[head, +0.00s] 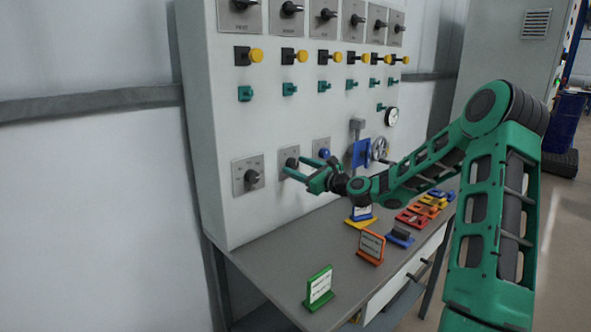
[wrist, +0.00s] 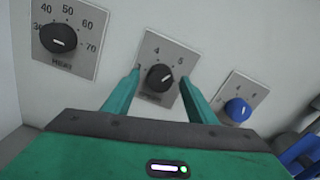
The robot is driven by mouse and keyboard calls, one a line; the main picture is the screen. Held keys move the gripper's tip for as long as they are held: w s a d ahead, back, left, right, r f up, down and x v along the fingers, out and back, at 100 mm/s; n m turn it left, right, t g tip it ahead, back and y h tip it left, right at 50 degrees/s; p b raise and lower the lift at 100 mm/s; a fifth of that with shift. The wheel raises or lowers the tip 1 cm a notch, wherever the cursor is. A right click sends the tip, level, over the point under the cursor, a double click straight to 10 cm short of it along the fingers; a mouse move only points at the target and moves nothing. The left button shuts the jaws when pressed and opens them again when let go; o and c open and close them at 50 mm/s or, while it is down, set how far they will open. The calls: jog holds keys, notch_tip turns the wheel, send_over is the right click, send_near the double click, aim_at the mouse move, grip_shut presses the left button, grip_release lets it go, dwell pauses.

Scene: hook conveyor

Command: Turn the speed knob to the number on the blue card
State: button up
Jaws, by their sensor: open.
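In the wrist view a black knob (wrist: 159,77) sits on a grey plate marked with 4 and 5. Part of its scale and its label are hidden or too blurred to read, so I cannot confirm that it is the speed knob. My gripper (wrist: 161,84) is open, with one green finger on each side of this knob; I cannot tell whether they touch it. In the head view my gripper (head: 293,166) is at the middle knob of the lower row.
A black knob marked 30 to 70 (wrist: 58,39) is on the left and a blue knob (wrist: 238,109) on the right. Green (head: 319,288) and orange (head: 371,247) card stands and several coloured blocks occupy the table. The table's left part (head: 265,262) is clear.

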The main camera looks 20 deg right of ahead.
jog(key=shift+w+a, duration=0.15)
jog(key=shift+w, duration=0.2)
jog(key=shift+c, duration=0.4)
jog(key=c, duration=1)
